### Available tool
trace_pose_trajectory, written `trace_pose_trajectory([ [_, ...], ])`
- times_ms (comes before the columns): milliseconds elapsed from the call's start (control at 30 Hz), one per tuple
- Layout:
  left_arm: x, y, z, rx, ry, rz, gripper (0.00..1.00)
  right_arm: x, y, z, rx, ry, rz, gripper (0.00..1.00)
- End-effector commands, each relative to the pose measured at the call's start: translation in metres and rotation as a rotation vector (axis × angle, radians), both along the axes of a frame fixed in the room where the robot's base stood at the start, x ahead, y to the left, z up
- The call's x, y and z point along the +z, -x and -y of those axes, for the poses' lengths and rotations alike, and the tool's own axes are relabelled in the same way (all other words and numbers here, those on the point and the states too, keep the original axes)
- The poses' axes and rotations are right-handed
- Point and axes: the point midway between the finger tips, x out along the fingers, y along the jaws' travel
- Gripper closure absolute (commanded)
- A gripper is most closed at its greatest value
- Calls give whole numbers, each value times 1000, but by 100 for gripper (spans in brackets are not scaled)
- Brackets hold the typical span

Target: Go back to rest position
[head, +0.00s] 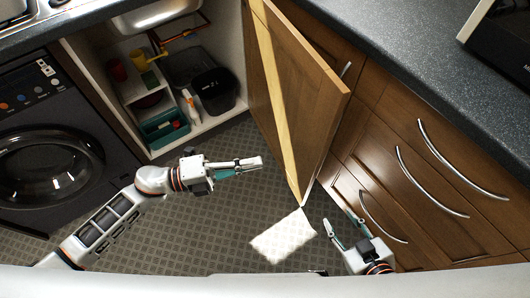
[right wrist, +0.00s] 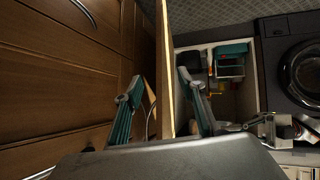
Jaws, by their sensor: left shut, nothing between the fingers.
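My left gripper (head: 258,165) is shut and empty. In the head view it is over the floor in front of the open cabinet, left of the wooden cabinet door (head: 300,95). My right gripper (head: 339,220) is at the lower right, near the drawer fronts. Its two fingers are spread and nothing is held. In the right wrist view the open fingers (right wrist: 160,87) point toward the door's edge (right wrist: 165,60), which appears between them. The head view shows a gap between these fingers and the door's lower corner.
The door stands open between my arms. The open cabinet (head: 217,122) holds a black bin (head: 214,90), a teal box (head: 163,128) and bottles. A dark washing machine (head: 50,150) is at left, drawers (head: 400,190) with handles at right. A bright light patch lies on the floor.

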Motion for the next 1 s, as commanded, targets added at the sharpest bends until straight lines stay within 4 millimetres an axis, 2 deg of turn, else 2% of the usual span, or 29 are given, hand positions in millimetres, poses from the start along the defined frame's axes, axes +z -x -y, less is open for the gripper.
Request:
trace_pose_trajectory([
  [367, 5, 1, -3, 17, 15, -11, 100, 7, -3, -1, 0, -3, 11, 60],
  [567, 48, -12, -9, 235, 174, -158, 100, 39, -17, -3, -1, -13, 57, 60],
  [667, 64, -20, -29, 419, 293, -318, 100, 51, -20, -4, -4, -20, 67, 60],
  [767, 62, -20, -57, 603, 399, -506, 100, 55, -17, -4, -9, -26, 56, 60],
  [867, 46, -8, -88, 782, 492, -714, 100, 59, -11, -5, -16, -38, 44, 60],
  [1000, 9, 32, -130, 1017, 590, -1019, 100, 65, -6, -8, -25, -51, 28, 60],
])
